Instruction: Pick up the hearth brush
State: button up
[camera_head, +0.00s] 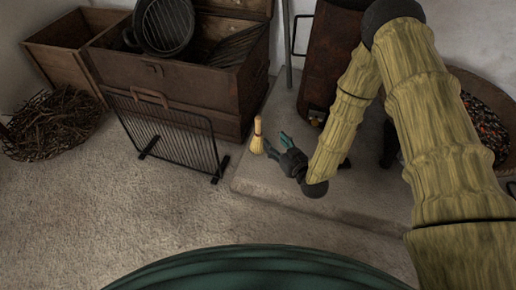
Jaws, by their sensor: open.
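The fingers look empty. Whether a fingertip touches the brush cannot be told from this view.
A black wire fire screen (165,132) stands left of the brush. Behind are a wooden chest (165,80) and a crate (65,45). A twig basket (50,122) lies far left. A rusty metal box (328,60) stands behind my arm. The front floor is clear.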

aim_at(260, 123)
jog(key=shift+n+t+y, duration=0.4)
jog(key=shift+t+y, duration=0.2)
jog(key=shift+y, duration=0.1)
jog(key=b+x, duration=0.1)
jog(key=x, duration=0.1)
jog(key=b+x, duration=0.1)
jog(key=x, duration=0.2)
jog(key=r+b+x, duration=0.1)
jog(key=x, duration=0.2)
jog(key=shift+w+b, duration=0.2)
jog(key=shift+b, duration=0.2)
jog(key=shift+w+a+f+b, duration=0.3)
jog(key=shift+w+b, duration=0.15)
jog(key=shift+b, duration=0.15)
jog(key=b+x, duration=0.2)
jog(key=x, duration=0.1)
jog(key=shift+w+f, duration=0.1)
jog(key=shift+w, duration=0.15)
jog(key=shift+w+a+b, duration=0.15)
jog(key=shift+w+b, duration=0.15)
jog(key=c, duration=1.1)
